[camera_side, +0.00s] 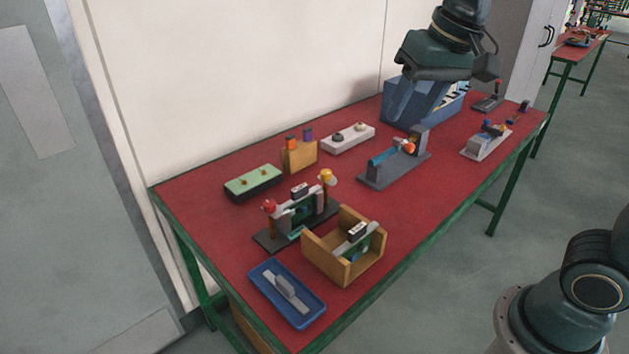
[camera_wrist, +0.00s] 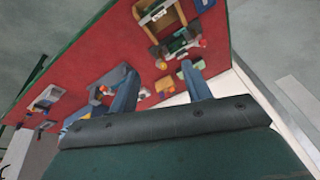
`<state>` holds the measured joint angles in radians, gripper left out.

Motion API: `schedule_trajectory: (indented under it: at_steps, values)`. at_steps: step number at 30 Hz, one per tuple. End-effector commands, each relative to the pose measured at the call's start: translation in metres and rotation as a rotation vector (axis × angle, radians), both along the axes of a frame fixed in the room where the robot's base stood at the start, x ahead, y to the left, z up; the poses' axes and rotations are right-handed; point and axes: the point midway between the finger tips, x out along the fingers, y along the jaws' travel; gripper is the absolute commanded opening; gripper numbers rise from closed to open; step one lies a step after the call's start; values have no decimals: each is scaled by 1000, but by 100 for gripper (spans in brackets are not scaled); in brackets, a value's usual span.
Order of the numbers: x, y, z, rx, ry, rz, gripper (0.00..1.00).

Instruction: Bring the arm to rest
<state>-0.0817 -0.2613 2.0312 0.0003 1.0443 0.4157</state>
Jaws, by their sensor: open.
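My gripper (camera_side: 412,108) hangs over the far part of the red table (camera_side: 220,205), in front of a blue bin in the side view. Its blue fingers stand apart with nothing between them in the wrist view (camera_wrist: 159,72). In the side view the fingers blend with the similarly coloured bin, so their exact gap to it is hard to tell.
The blue bin (camera_side: 455,106) is partly hidden by my gripper. A grey fixture (camera_side: 395,170) with a blue part, a wooden box (camera_side: 318,258), a blue tray (camera_side: 265,282) and a green-topped block (camera_side: 253,180) stand on the table. The wall runs behind.

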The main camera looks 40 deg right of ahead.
Motion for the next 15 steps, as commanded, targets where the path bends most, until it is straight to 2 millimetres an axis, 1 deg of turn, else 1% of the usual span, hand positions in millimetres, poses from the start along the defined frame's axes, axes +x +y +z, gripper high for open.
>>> schedule_trajectory:
  at_steps: [1, 3, 8, 12, 15]
  values:
    - [-12, -3, -1, -8, -16, 21, 49]
    - [-28, -7, -4, -23, -35, 54, 49]
    - [-62, -14, -14, -59, -77, 130, 49]
    - [-90, -19, -27, -93, -113, 194, 49]
    - [-106, -22, -37, -117, -136, 234, 49]
